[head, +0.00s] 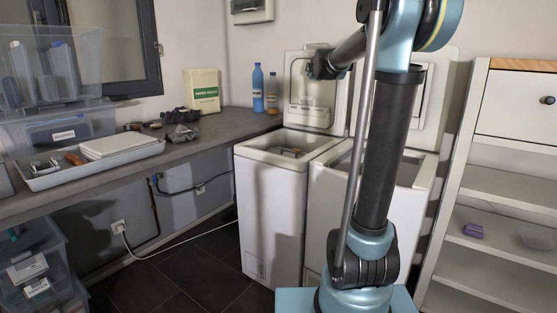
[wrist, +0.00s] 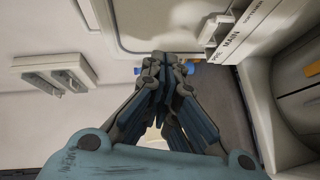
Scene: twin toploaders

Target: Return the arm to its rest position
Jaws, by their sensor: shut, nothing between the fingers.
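My arm rises in front of the two machines in the head view, and its upper link reaches left to my gripper (head: 320,65). My gripper is in front of the raised lid (head: 302,112) of the left toploader (head: 270,205). In the wrist view the dark fingers of my gripper (wrist: 163,62) meet at the tips, shut and empty. The right toploader (head: 325,205) stands beside the left one, also with its lid up, partly hidden behind my arm.
A worktop (head: 185,150) on the left holds a tray (head: 95,165), a blue bottle (head: 258,90) and a powder box (head: 202,92). A shelf unit (head: 500,190) stands on the right. Dark floor (head: 185,265) is free at the lower left. A compartment labelled MAIN (wrist: 235,35) shows near my fingers.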

